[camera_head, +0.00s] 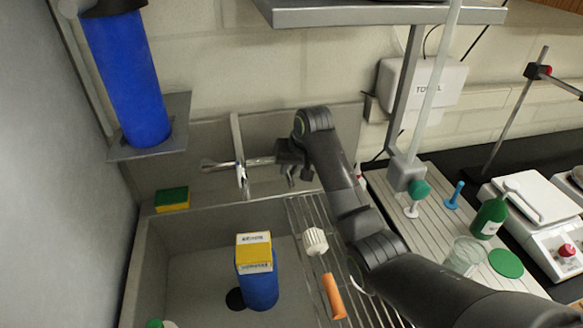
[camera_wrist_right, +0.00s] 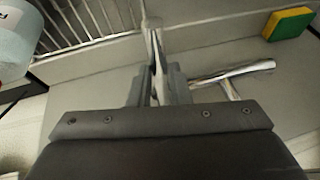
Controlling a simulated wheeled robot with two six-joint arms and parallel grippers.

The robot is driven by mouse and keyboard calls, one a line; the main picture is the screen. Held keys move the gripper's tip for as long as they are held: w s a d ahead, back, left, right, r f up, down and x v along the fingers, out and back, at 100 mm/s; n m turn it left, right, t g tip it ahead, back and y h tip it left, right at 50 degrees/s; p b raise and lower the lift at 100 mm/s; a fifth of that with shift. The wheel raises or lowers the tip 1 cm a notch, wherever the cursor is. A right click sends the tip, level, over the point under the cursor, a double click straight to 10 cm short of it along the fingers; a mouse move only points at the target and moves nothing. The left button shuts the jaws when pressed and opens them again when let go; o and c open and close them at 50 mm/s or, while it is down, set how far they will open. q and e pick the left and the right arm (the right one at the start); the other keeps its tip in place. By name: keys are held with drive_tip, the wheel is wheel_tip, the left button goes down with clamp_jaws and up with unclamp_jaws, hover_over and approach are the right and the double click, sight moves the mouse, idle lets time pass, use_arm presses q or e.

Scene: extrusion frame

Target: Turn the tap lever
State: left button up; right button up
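The chrome tap (camera_head: 241,172) stands at the back of the sink, with a horizontal chrome lever (camera_head: 214,164) reaching to the left. This lever also shows right of the fingers in the right wrist view (camera_wrist_right: 236,73). My right gripper (camera_head: 287,163) is at the tap's right side and hides part of it. In the right wrist view its two fingers (camera_wrist_right: 155,88) stand apart, with a chrome tap part (camera_wrist_right: 153,40) showing between and beyond them. I cannot tell whether they touch it. My left gripper is not in view.
A yellow-and-green sponge (camera_head: 172,199) lies on the sink ledge. A blue container with a yellow box (camera_head: 254,252) stands in the basin. A wire rack (camera_head: 300,215) holds a brush and an orange item. A shelf (camera_head: 380,14) overhangs the back; a blue cylinder (camera_head: 132,80) stands left.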

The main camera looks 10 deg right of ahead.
drive_tip(key=o, duration=0.4)
drive_tip(key=shift+a, duration=0.1)
drive_tip(key=shift+s+d+r+b, duration=0.2)
drive_tip(key=shift+r+b, duration=0.1)
drive_tip(key=shift+r, duration=0.25)
drive_tip(key=b+v, duration=0.1)
drive_tip(key=v, duration=0.5)
drive_tip(key=shift+b, duration=0.35)
drive_tip(key=shift+s+r, duration=0.1)
